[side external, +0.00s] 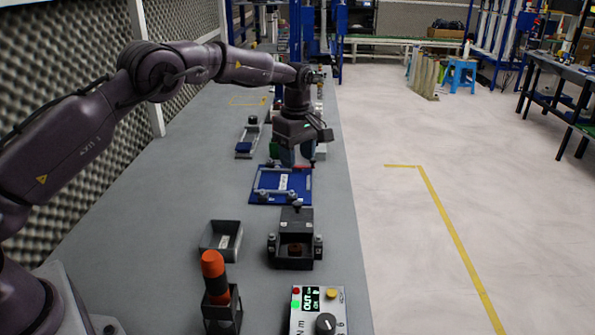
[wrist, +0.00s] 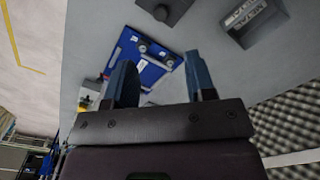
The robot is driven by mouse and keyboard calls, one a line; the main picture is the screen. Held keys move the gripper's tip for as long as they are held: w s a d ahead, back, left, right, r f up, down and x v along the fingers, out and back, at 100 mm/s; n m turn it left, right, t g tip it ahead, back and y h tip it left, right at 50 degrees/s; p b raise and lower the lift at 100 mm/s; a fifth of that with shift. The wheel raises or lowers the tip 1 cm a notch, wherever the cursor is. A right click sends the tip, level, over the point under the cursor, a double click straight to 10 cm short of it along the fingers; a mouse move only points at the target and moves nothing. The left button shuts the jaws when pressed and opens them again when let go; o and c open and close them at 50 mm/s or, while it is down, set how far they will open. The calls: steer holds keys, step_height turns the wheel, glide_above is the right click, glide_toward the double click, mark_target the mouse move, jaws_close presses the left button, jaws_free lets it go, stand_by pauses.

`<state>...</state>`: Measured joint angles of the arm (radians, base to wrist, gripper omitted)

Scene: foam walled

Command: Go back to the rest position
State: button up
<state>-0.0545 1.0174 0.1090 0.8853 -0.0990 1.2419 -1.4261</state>
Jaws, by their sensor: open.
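My gripper (side external: 297,160) hangs from my extended arm over the grey workbench (side external: 190,190), above and a little beyond the blue tray. In the wrist view the two fingers of my gripper (wrist: 160,82) stand well apart with nothing held between them. The blue tray (side external: 265,197) lies flat on the bench just in front of the gripper. It also shows past the fingertips in the wrist view (wrist: 150,70). Whatever is directly below the gripper is partly hidden by it in the side view.
Nearer the camera stand a black fixture (side external: 293,257), a grey bin (side external: 221,240), an orange-handled tool in a holder (side external: 213,268) and a control box (side external: 318,312). A small device (side external: 247,140) sits left of the gripper. A foam wall (side external: 65,80) lines the left side.

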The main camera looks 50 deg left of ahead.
steer(key=shift+r, duration=0.3)
steer(key=s+d+r+m+t, duration=0.2)
steer(key=s+r+m, duration=0.3)
steer(key=s, duration=0.7)
steer(key=s+d+r+m+t, duration=0.1)
steer(key=s+r+m, duration=0.4)
steer(key=s, duration=0.7)
steer(key=s+d+r+m+t, duration=0.2)
steer(key=s+r+m, duration=0.4)
steer(key=s, duration=0.6)
steer(key=shift+s+d+m+t, duration=0.15)
steer(key=shift+d+m+t, duration=0.2)
steer(key=shift+m, duration=0.65)
